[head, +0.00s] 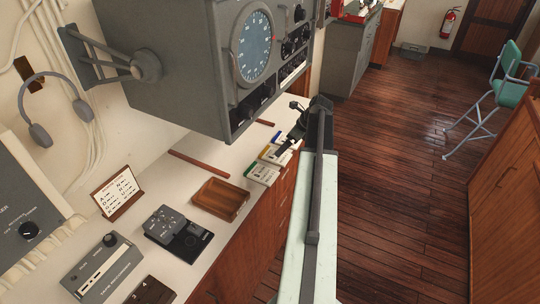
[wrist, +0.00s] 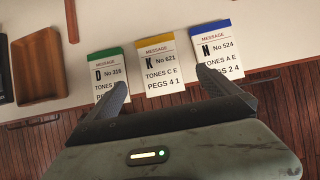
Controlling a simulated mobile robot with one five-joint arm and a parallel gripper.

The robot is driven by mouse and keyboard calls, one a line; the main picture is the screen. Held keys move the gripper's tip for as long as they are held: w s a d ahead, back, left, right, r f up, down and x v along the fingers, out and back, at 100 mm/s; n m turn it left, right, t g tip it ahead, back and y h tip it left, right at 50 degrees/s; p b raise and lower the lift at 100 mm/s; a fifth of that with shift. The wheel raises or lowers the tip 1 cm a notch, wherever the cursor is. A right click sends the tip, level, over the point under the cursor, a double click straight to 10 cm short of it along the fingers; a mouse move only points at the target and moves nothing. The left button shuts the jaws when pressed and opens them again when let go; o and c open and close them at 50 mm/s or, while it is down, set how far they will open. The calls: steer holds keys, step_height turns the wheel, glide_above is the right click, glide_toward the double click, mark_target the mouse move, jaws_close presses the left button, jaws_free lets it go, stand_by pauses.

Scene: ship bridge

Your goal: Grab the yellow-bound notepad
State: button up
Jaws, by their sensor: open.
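The yellow-bound notepad (wrist: 157,62) lies flat on the pale counter near its front edge, marked K No 621. It is the middle one of three pads, and in the head view (head: 275,157) it lies left of my gripper's end. A green-bound notepad (wrist: 108,72) lies to its left and a blue-bound notepad (wrist: 216,50) to its right in the wrist view. My gripper (wrist: 163,78) is open and empty, its fingers spread to either side of the yellow-bound pad in the picture. The fingers cover small parts of the two outer pads.
A wooden tray (head: 238,205) sits left of the pads. Dark devices (head: 178,234) and a small sign (head: 117,194) stand farther along the counter. A large grey radar console (head: 205,70) overhangs the counter.

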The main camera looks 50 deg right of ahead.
steer(key=b+x, duration=0.1)
steer(key=x, duration=0.2)
steer(key=shift+b, duration=0.35)
steer(key=shift+r, duration=0.15)
steer(key=b+x, duration=0.4)
steer(key=shift+s+f, duration=0.25)
steer(key=shift+f, duration=0.2)
steer(key=shift+w+f+b, duration=0.2)
steer(key=shift+f+b, duration=0.05)
steer(key=shift+b, duration=0.1)
steer(key=shift+a+r, duration=0.1)
steer(key=shift+r, duration=0.1)
steer(key=c, duration=1.4)
